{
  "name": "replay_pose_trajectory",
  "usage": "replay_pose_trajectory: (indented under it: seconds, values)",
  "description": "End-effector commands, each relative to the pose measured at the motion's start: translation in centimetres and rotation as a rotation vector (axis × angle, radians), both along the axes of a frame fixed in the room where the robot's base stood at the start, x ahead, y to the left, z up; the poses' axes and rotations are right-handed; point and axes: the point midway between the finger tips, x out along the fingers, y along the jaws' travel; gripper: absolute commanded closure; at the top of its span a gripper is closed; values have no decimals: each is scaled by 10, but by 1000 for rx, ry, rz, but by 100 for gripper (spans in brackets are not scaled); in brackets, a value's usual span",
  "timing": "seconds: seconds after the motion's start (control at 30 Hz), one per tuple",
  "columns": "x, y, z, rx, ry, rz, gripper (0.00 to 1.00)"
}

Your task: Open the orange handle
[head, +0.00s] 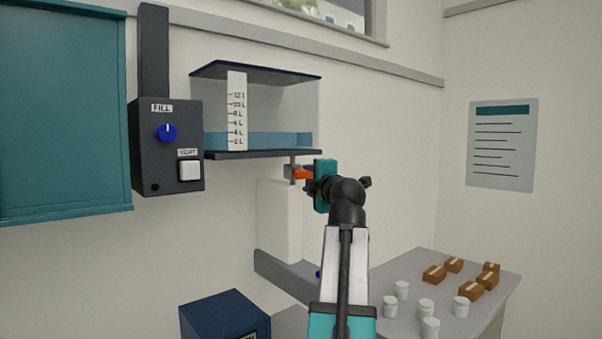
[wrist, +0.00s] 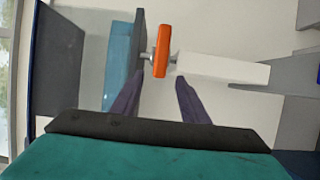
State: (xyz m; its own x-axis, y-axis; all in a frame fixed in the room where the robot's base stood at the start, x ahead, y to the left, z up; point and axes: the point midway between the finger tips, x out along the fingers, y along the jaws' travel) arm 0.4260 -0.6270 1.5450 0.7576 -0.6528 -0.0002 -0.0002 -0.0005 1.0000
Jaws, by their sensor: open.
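The orange handle (head: 300,173) sits on a grey pipe just under the water tank, above a white cylinder-like block. In the wrist view the handle (wrist: 161,50) is a bar lying crosswise to the pipe, between the tank and the white block (wrist: 222,69). My gripper (wrist: 160,78) is open, its two dark fingers spread apart. The handle lies beyond the fingertips, centred in the gap, with no contact visible. In the head view my gripper (head: 316,178) is right beside the handle and hides part of it.
The clear tank (head: 275,110) with a level scale is on the wall above. A dark control box (head: 167,150) with a blue knob and white button is to its left. A table (head: 410,270) at right holds white jars and brown boxes. A blue box (head: 225,318) is below.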

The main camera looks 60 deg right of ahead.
Motion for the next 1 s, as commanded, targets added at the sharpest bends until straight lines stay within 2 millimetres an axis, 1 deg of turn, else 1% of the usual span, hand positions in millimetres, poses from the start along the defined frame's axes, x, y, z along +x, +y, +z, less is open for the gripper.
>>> replay_pose_trajectory:
  seconds: [0.03, 0.3, 0.53, 0.73, 1.0]
  values:
    - [7, -6, 3, 2, 1, 2, 59]
    - [36, -31, 3, 1, 2, 1, 59]
    - [57, -50, 3, 1, 0, 0, 59]
    - [66, -58, 1, 0, 0, -1, 59]
    - [67, -59, 0, 0, 0, -2, 59]
